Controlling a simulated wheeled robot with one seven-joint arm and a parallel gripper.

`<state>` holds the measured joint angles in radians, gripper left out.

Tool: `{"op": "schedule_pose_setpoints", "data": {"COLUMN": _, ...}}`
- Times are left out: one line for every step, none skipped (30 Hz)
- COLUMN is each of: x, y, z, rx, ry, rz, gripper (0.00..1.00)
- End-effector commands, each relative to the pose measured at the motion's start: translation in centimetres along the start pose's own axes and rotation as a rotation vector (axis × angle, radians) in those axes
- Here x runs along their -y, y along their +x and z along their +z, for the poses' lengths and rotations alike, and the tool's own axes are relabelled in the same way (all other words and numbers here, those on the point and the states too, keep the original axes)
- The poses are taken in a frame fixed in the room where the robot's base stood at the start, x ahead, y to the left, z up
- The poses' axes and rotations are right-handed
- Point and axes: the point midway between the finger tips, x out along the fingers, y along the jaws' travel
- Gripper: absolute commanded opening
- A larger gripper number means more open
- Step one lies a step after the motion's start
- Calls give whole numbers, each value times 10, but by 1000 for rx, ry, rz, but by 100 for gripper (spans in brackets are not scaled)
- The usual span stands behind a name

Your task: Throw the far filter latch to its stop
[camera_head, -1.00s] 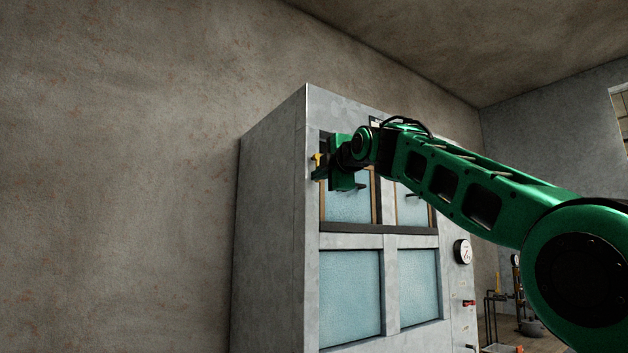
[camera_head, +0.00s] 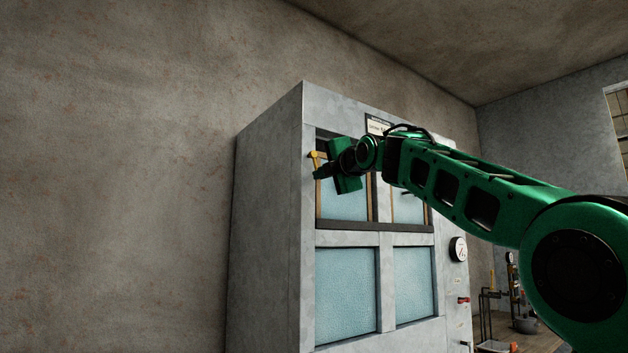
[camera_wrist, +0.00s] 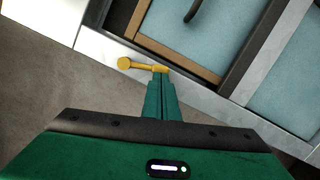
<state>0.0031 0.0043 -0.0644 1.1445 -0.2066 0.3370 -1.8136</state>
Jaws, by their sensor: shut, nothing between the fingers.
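The yellow filter latch (camera_head: 315,156) is at the upper left edge of the upper left filter opening on the grey cabinet. In the wrist view the latch (camera_wrist: 143,66) has a round knob at the left and an arm running right. My gripper (camera_head: 318,174) is shut and empty, just below the latch in the head view. In the wrist view the fingertips (camera_wrist: 160,74) are together at the right end of the latch arm, close to or touching it; I cannot tell which.
The cabinet (camera_head: 268,220) has several blue filter panels (camera_head: 345,290) in framed openings. A black handle (camera_wrist: 193,10) stands out from the upper left filter. A gauge (camera_head: 458,249) and red handle (camera_head: 463,300) are at its right. Open space lies left of the cabinet.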

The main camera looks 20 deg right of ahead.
Motion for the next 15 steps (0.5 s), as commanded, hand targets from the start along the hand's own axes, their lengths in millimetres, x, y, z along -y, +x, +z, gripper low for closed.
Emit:
{"op": "schedule_pose_setpoints", "data": {"x": 2, "y": 1, "z": 3, "rx": 0, "ry": -41, "rz": 6, "gripper": 0}}
{"op": "schedule_pose_setpoints", "data": {"x": 3, "y": 1, "z": 5, "rx": 0, "ry": -70, "rz": 11, "gripper": 0}}
{"op": "schedule_pose_setpoints", "data": {"x": 4, "y": 2, "z": 8, "rx": 2, "ry": -107, "rz": 19, "gripper": 0}}
{"op": "schedule_pose_setpoints", "data": {"x": 4, "y": 2, "z": 9, "rx": 1, "ry": -135, "rz": 25, "gripper": 0}}
{"op": "schedule_pose_setpoints", "data": {"x": 4, "y": 2, "z": 11, "rx": 0, "ry": -163, "rz": 30, "gripper": 0}}
{"op": "schedule_pose_setpoints", "data": {"x": 4, "y": 3, "z": 13, "rx": 1, "ry": -200, "rz": 39, "gripper": 0}}
{"op": "schedule_pose_setpoints", "data": {"x": 4, "y": 3, "z": 15, "rx": 0, "ry": -228, "rz": 44, "gripper": 0}}
{"op": "schedule_pose_setpoints", "data": {"x": 5, "y": 4, "z": 17, "rx": 1, "ry": -257, "rz": 49, "gripper": 0}}
{"op": "schedule_pose_setpoints", "data": {"x": 5, "y": 4, "z": 20, "rx": 1, "ry": -294, "rz": 57, "gripper": 0}}
{"op": "schedule_pose_setpoints", "data": {"x": 5, "y": 4, "z": 22, "rx": 1, "ry": -323, "rz": 63, "gripper": 0}}
{"op": "schedule_pose_setpoints", "data": {"x": 5, "y": 5, "z": 23, "rx": 1, "ry": -350, "rz": 68, "gripper": 0}}
{"op": "schedule_pose_setpoints", "data": {"x": 5, "y": 6, "z": 25, "rx": 0, "ry": -388, "rz": 75, "gripper": 0}}
{"op": "schedule_pose_setpoints", "data": {"x": 5, "y": 6, "z": 27, "rx": 1, "ry": -415, "rz": 80, "gripper": 0}}
{"op": "schedule_pose_setpoints", "data": {"x": 5, "y": 6, "z": 29, "rx": 1, "ry": -444, "rz": 87, "gripper": 0}}
{"op": "schedule_pose_setpoints", "data": {"x": 4, "y": 7, "z": 31, "rx": 1, "ry": -481, "rz": 94, "gripper": 0}}
